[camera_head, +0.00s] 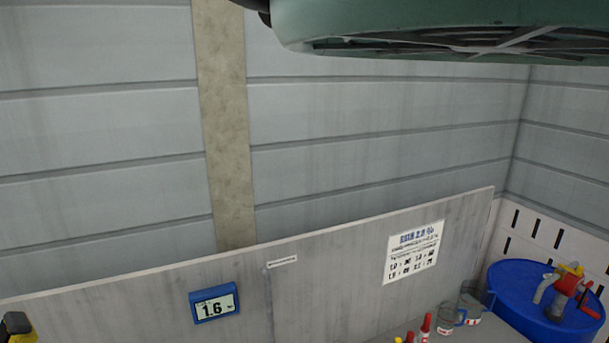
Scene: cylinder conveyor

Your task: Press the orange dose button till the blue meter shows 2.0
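The blue meter (213,305) is fixed to the grey panel at the lower left of the view, and its display reads 1.6. No orange dose button can be made out in this view. My gripper is not in view.
A grey panel (345,255) runs along the bottom, bearing a white printed sheet (413,252) and a small label (282,262). A yellow and black object (18,327) shows at lower left.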

